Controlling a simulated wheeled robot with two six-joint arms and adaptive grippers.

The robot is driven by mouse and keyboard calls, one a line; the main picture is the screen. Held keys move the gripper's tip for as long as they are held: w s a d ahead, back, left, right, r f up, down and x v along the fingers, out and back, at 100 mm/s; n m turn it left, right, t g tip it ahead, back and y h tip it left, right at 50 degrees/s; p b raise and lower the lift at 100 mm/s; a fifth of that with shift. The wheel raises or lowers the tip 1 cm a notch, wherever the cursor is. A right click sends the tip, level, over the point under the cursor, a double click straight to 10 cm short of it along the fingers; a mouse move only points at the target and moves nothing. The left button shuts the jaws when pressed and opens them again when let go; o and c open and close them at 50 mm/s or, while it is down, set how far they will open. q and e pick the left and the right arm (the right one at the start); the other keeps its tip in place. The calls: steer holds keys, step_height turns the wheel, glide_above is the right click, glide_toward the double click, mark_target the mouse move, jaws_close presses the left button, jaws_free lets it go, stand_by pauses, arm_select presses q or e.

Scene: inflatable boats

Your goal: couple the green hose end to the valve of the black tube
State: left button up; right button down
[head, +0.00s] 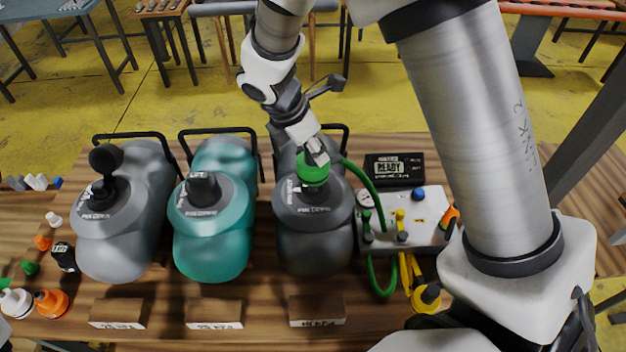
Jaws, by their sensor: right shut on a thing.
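The black tube (314,245) is the rightmost of three tubes lying side by side on the wooden table. Its valve area is on the upper face near the front, mostly hidden by the green hose end (312,174). My right gripper (316,156) comes down from above and is shut on the green hose end. The green hose end is right over the valve; I cannot tell whether it is seated or just above. The green hose (368,188) curves from it to the pump box (405,218) at the right. My left gripper is not in view.
A teal tube (211,245) and a grey tube (125,245) stand left, with dark valve pieces on top. A yellow hose end (427,297) lies front right. Small caps lie at the left edge. A black READY display (395,168) is behind the box. Cards stand in front.

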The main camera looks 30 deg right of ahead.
mark_target(311, 163)
steer(key=shift+s+a+r, duration=0.1)
steer(key=shift+s, duration=0.05)
steer(key=shift+f, duration=0.4)
steer(key=shift+f+b, duration=0.7)
steer(key=shift+f, duration=0.2)
steer(key=shift+f, duration=0.1)
steer(key=shift+f, duration=0.25)
steer(key=shift+f+b, duration=0.45)
steer(key=shift+f, duration=0.4)
stand_by(0.6)
